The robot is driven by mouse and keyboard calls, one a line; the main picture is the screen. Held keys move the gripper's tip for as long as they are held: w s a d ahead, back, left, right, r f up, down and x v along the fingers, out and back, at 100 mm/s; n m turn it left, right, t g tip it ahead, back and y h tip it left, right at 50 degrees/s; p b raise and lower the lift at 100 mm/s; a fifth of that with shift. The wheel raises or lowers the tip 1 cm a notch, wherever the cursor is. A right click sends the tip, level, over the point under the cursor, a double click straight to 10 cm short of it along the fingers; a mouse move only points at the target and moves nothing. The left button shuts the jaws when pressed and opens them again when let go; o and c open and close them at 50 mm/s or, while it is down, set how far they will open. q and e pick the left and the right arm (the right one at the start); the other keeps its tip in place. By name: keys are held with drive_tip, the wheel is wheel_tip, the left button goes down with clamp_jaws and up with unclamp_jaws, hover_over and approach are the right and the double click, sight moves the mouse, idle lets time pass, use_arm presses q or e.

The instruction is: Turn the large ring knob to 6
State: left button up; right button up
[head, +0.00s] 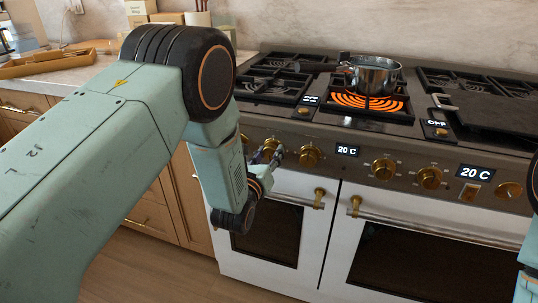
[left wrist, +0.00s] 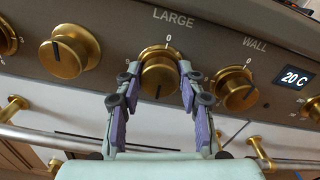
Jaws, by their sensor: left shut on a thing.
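The large ring knob (left wrist: 160,78) is a round brass knob on the oven's front panel, under the label LARGE, with a 0 above it. A dark line on its face points downward. My left gripper (left wrist: 153,84) is shut on this knob, one purple-padded finger at each side. In the head view my left gripper (head: 266,155) reaches the panel, and its fingers and wrist partly hide the knob. My right gripper is out of view.
The WALL knob (left wrist: 235,88) sits close to the right, and another brass knob (left wrist: 70,52) is on the left. A steel pot (head: 374,76) stands on a glowing orange burner (head: 350,101). Oven door handles (head: 319,198) stick out below the panel.

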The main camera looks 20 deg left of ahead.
use_arm(q)
drive_tip(key=shift+f+m, duration=0.1)
drive_tip(key=shift+m, duration=0.4)
drive_tip(key=o, duration=1.2)
drive_tip(key=shift+s, duration=0.1)
drive_tip(key=s, duration=1.2)
drive_tip(key=shift+a, duration=0.2)
drive_tip(key=shift+w, duration=0.1)
